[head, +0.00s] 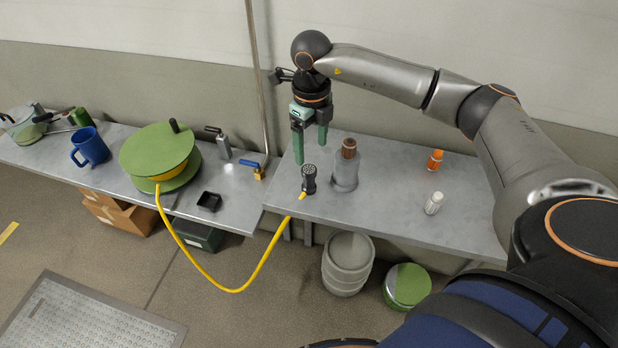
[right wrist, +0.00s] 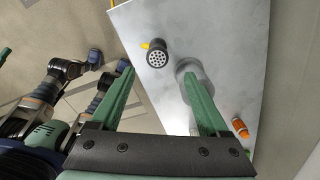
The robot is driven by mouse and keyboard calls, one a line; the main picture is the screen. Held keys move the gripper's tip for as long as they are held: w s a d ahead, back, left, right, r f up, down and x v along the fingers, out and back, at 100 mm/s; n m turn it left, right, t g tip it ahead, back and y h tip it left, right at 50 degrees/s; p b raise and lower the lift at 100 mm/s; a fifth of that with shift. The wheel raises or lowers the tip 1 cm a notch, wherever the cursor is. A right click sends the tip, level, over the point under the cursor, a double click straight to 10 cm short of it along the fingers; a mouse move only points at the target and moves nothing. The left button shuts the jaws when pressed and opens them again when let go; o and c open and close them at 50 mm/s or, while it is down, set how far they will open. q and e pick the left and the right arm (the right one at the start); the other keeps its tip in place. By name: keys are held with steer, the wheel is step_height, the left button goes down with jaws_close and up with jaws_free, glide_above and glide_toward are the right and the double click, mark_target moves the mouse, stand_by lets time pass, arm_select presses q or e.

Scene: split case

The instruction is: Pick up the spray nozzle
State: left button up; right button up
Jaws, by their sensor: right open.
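The spray nozzle (head: 309,180) is black with a round perforated face. It stands face up at the left end of the right-hand table, joined to a yellow hose (head: 232,290). My right gripper (head: 311,155) is open and empty, fingers pointing down, above and slightly behind the nozzle, apart from it. In the right wrist view the nozzle (right wrist: 157,54) shows between and beyond the two green fingertips (right wrist: 158,74), nearer the left one. My left gripper is not clearly seen; a green piece at the left edge of that view may be part of it.
A grey cylinder holding a brown piece (head: 346,168) stands just right of the nozzle. An orange bottle (head: 435,160) and a white bottle (head: 433,203) stand farther right. The green hose reel (head: 158,150) is on the left table. A pole (head: 257,80) rises behind the gap between tables.

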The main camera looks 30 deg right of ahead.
mark_target(309, 169)
steer(key=f+p, duration=0.1)
steer(key=f, duration=0.8)
steer(key=shift+a+f, duration=0.2)
jaws_close()
stand_by(0.3)
